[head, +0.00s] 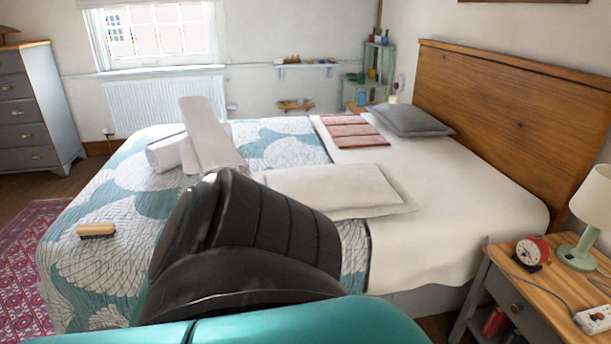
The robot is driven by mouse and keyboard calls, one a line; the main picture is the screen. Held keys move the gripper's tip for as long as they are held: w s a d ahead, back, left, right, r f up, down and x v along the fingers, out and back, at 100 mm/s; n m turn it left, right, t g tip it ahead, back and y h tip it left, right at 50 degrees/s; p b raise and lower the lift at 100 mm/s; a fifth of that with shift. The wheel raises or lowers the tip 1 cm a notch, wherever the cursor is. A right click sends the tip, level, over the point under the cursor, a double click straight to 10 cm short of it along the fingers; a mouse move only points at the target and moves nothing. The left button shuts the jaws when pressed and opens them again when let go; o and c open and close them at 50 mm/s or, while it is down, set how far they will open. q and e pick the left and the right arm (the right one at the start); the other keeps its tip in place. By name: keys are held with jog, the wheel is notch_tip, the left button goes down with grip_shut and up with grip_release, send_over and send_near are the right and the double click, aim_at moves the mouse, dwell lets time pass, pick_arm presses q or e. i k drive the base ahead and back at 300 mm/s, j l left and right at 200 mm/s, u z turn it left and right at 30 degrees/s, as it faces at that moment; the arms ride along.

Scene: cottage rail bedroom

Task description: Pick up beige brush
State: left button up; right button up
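The beige brush (97,230) lies on the patterned quilt near the left front edge of the bed. Its beige back faces up and dark bristles show along its lower side. Nothing touches it but the quilt. Neither my left nor my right gripper can be made out in the head view. A dark, ribbed part and a teal part, seemingly of my own body, fill the lower middle and hide some of the bed's near side.
The bed (95,270) holds pale rolled cloths (213,145), a white pillow (330,187), a grey pillow (410,119) and a folded reddish cloth (352,131). A nightstand (545,295) with a red clock (531,251) and lamp (578,253) stands right. Quilt around the brush is clear.

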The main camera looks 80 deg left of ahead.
aim_at(89, 231)
jog(key=u, duration=3.9)
